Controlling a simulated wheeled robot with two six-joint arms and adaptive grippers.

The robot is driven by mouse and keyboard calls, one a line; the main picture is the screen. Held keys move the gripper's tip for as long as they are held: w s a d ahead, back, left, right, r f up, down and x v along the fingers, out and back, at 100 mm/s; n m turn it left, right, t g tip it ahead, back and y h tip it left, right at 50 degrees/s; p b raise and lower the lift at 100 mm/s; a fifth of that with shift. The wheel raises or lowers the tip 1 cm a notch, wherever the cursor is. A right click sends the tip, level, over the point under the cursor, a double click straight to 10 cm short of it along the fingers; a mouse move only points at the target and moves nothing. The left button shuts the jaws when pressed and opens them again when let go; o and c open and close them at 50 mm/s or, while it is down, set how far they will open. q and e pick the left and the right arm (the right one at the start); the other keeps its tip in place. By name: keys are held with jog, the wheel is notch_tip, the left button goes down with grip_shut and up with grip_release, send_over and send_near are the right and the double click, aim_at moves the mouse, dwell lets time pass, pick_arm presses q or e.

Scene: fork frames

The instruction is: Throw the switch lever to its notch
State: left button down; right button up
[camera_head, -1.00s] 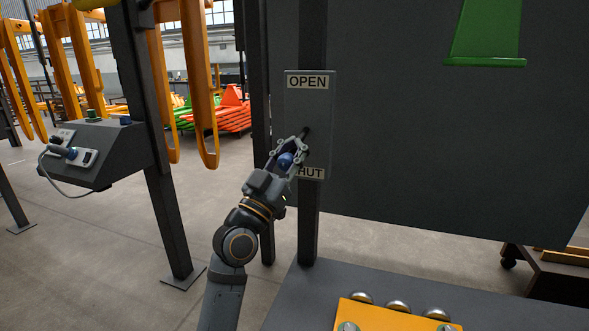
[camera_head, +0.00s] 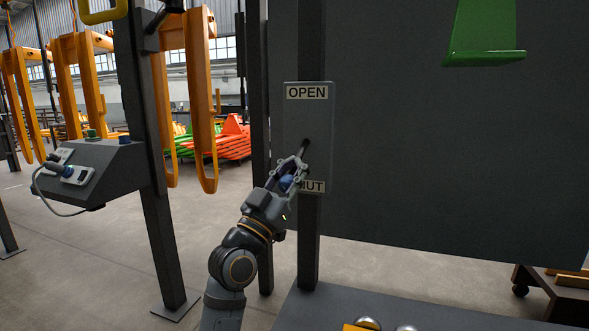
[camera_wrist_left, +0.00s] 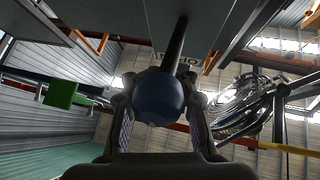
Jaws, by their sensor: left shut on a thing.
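The switch plate (camera_head: 318,120) is a grey upright panel on a dark post. It has an OPEN label (camera_head: 307,92) at the top and a SHUT label (camera_head: 316,187) at the bottom. The lever (camera_wrist_left: 177,42) is a dark rod ending in a blue ball knob (camera_wrist_left: 158,97). It slants down from the plate toward the camera, with the knob near the height of the SHUT label. My left gripper (camera_head: 291,179) is shut on the knob, one finger on each side. The fingers partly hide the knob and SHUT label in the head view. No notch can be made out.
A large dark panel (camera_head: 430,150) stands right of the post, with a green bracket (camera_head: 485,35) on it. A grey control box (camera_head: 100,165) with a cable is at left. Orange hangers (camera_head: 200,100) hang behind it. A yellow block (camera_head: 352,327) shows at the bottom edge.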

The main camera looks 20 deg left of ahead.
aim_at(282, 187)
pick_arm(q)
jog(key=shift+w+f, duration=0.2)
jog(key=shift+f, duration=0.3)
jog(key=c, duration=1.6)
grip_release()
jog(key=o, duration=0.4)
jog(key=shift+s+d+r, duration=0.1)
jog(key=shift+s+r, duration=0.15)
jog(key=shift+s, duration=0.2)
jog(key=shift+w, duration=0.15)
jog(key=shift+f, duration=0.1)
jog(key=v, duration=0.7)
jog(key=shift+s, duration=0.3)
